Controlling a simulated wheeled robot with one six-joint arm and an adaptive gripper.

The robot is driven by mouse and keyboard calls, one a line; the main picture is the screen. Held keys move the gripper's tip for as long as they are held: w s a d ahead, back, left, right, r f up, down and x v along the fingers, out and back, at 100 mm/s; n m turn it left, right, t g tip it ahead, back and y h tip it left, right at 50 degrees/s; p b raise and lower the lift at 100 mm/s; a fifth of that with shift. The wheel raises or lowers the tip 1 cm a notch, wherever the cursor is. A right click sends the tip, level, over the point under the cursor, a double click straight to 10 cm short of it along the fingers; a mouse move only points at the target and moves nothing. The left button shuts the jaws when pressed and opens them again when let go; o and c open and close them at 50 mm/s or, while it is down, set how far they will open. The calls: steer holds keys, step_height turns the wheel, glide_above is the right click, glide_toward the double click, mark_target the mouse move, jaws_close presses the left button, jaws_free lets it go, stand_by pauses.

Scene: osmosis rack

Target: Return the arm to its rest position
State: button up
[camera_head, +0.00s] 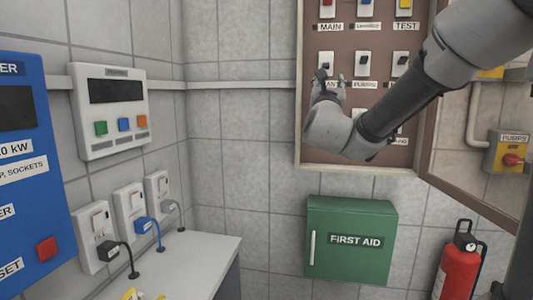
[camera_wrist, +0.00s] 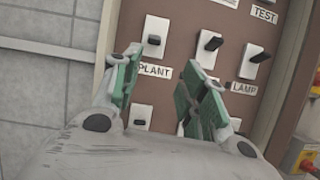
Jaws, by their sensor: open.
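My arm (camera_head: 395,105) reaches in from the upper right of the head view, in front of the brown switch panel (camera_head: 385,32). My gripper (camera_head: 340,83) is at the panel's left side, just below a black-levered white switch (camera_head: 326,61). In the wrist view my gripper (camera_wrist: 158,75) is open, with its two green-padded fingers apart and nothing between them but panel. The switch above the "PLANT" label (camera_wrist: 154,71) shows just beyond the fingertips. I cannot tell whether the fingers touch the panel. My wrist hides part of the lower switches in the head view.
The panel's open door (camera_head: 432,150) stands out on the right. A green first aid box (camera_head: 350,268) hangs below, beside a red extinguisher (camera_head: 457,272). A yellow pump switch box (camera_head: 508,152) is at right. A white counter (camera_head: 205,262), sockets and a blue unit (camera_head: 25,180) are at left.

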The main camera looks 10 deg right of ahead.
steer(key=s+d+f+m+g+h, duration=0.1)
steer(key=d+f+m+g+h, duration=0.25)
steer(key=d+m, duration=0.2)
steer(key=s+d+f+m+g+h, duration=0.2)
steer(key=d+f+m+g, duration=0.25)
steer(key=d, duration=0.25)
steer(key=s+d+f+m+g+y, duration=0.3)
steer(key=s+d+f+m+g, duration=0.6)
steer(key=s, duration=0.3)
steer(key=s+a+f+m+y, duration=0.4)
steer(key=s+a+m+y, duration=0.1)
steer(key=s, duration=0.3)
steer(key=s+a+f+m+y, duration=0.5)
steer(key=s+m, duration=0.2)
steer(key=s, duration=0.2)
steer(key=shift+s+f, duration=0.25)
steer(key=shift+a, duration=0.1)
